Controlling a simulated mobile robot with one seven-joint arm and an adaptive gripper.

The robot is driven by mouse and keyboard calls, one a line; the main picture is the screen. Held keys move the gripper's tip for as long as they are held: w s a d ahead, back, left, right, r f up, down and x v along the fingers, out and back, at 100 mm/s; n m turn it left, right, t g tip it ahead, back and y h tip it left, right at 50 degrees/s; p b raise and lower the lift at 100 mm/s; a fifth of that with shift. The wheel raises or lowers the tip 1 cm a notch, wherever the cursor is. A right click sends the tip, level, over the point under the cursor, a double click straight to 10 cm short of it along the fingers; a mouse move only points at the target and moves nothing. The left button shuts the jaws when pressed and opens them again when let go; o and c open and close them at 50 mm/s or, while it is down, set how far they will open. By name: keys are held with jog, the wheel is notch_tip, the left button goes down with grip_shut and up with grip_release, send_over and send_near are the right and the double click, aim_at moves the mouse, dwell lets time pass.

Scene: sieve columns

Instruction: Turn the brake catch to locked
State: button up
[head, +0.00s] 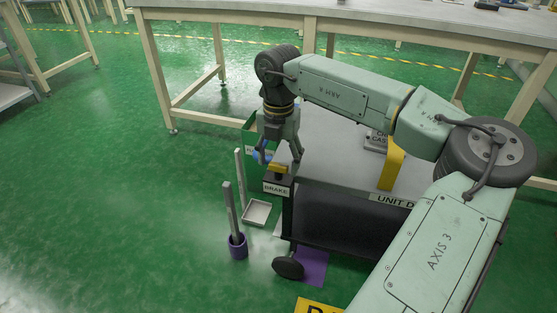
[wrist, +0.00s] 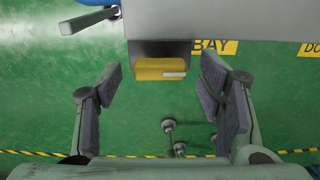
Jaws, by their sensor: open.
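The brake catch (head: 279,168) is a yellow piece on top of a dark post at the cart's near left corner, above a white label reading BRAKE (head: 275,188). In the wrist view the yellow catch (wrist: 160,69) lies between my fingertips, with a pale strip on its right part. My gripper (head: 280,157) points down over the catch, fingers spread to either side. In the wrist view my gripper (wrist: 162,78) is open, with green floor showing between each finger and the catch.
The grey cart (head: 335,150) carries a UNIT D label and a yellow strap-like piece (head: 392,165). A green bin (head: 249,138) stands behind my gripper. A purple holder with a grey bar (head: 237,245) and a shallow tray (head: 256,213) stand left of the cart. Floor further left is clear.

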aim_at(278, 164)
notch_tip(278, 164, up, 12)
jog(key=shift+f, duration=0.2)
